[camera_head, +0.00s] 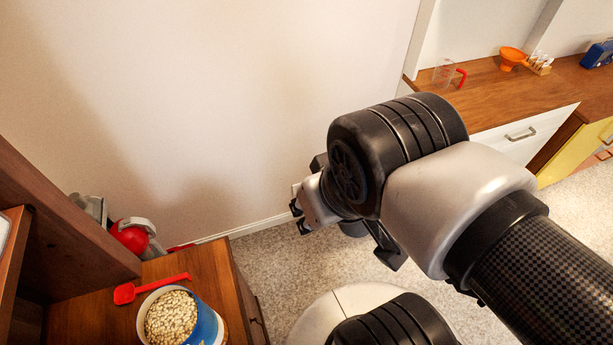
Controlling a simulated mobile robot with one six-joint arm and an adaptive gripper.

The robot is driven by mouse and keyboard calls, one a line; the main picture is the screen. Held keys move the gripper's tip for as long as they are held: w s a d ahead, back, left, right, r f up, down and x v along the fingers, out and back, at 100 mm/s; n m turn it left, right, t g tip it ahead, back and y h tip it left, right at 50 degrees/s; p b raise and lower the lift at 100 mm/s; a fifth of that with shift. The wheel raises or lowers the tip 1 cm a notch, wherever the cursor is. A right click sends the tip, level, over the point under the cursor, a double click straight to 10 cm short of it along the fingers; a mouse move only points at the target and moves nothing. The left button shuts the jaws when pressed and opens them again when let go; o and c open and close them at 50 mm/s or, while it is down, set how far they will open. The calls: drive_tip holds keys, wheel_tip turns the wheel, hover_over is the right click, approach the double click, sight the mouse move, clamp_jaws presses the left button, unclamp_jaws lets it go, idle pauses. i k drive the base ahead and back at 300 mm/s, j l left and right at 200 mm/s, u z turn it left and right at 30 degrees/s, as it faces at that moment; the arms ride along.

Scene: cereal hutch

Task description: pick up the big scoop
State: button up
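A red scoop (151,288) lies on the wooden top of the hutch (85,318) at the lower left. Its bowl is at its left end and its handle points right. It is the only scoop I can make out, and I cannot tell its size against another. My gripper (300,216) is in the middle of the picture, in the air to the upper right of the scoop and well apart from it. The fingers are small and partly hidden by my wrist. I see nothing held, but the finger opening is not clear.
A blue and white container of pale cereal (171,318) stands close beside the scoop. A red and grey object (131,236) sits behind the hutch top. A dark wooden panel (60,215) rises at the left. Carpet (275,258) lies open between hutch and far counter (515,97).

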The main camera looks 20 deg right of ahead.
sight(128, 293)
drive_tip(key=u, duration=1.5)
drive_tip(key=i+l, duration=0.25)
drive_tip(key=l, duration=0.25)
drive_tip(key=i+l+u, duration=0.15)
drive_tip(key=l+u, duration=0.15)
drive_tip(key=i+l+u, duration=0.15)
drive_tip(key=l+u, duration=0.45)
drive_tip(key=l, duration=0.2)
drive_tip(key=u, duration=0.95)
drive_tip(key=i+l, duration=0.05)
